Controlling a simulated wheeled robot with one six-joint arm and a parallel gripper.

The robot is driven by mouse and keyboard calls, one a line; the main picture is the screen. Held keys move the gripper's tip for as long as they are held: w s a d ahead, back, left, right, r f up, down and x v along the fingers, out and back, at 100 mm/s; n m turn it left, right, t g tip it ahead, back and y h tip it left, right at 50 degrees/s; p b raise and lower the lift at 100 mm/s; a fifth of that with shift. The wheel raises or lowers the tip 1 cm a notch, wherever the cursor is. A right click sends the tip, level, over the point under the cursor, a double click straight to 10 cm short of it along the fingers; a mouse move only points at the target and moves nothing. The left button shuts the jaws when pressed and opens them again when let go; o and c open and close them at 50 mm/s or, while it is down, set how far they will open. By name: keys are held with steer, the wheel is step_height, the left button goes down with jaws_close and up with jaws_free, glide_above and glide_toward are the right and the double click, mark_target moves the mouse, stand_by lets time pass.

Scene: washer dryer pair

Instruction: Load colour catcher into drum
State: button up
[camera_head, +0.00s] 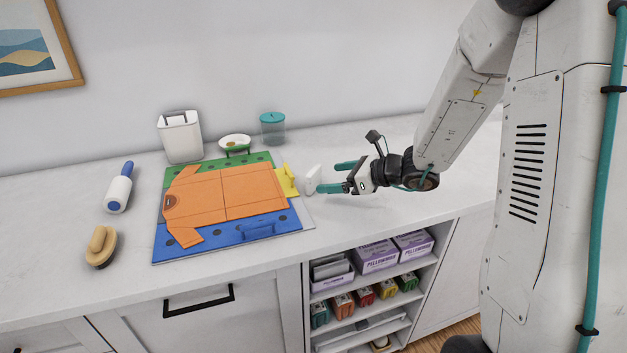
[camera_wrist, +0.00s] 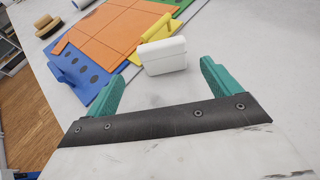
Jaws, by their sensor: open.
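A small white box-like item with rounded edges (camera_head: 312,178) stands on the counter by the right edge of the folding board; it also shows in the wrist view (camera_wrist: 164,55). I cannot tell for sure whether it is the colour catcher. My gripper (camera_head: 326,177) is open, low over the counter, with its teal fingers pointing left toward the white item. In the wrist view the item sits just ahead of the gap between my fingertips (camera_wrist: 162,72), and nothing is held. The drum is not in view.
A folding board (camera_head: 158,252) with an orange shirt (camera_head: 225,192) lies left of my gripper. A brush (camera_head: 101,246), lint roller (camera_head: 118,190), white bin (camera_head: 180,136), small dish (camera_head: 234,141) and teal-lidded jar (camera_head: 272,128) stand around. Shelves (camera_head: 365,285) hold boxes below.

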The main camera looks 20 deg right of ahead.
mark_target(316, 177)
steer(key=x, duration=0.6)
steer(key=shift+w+a+f, duration=0.1)
steer(key=shift+w, duration=0.35)
steer(key=c, duration=1.1)
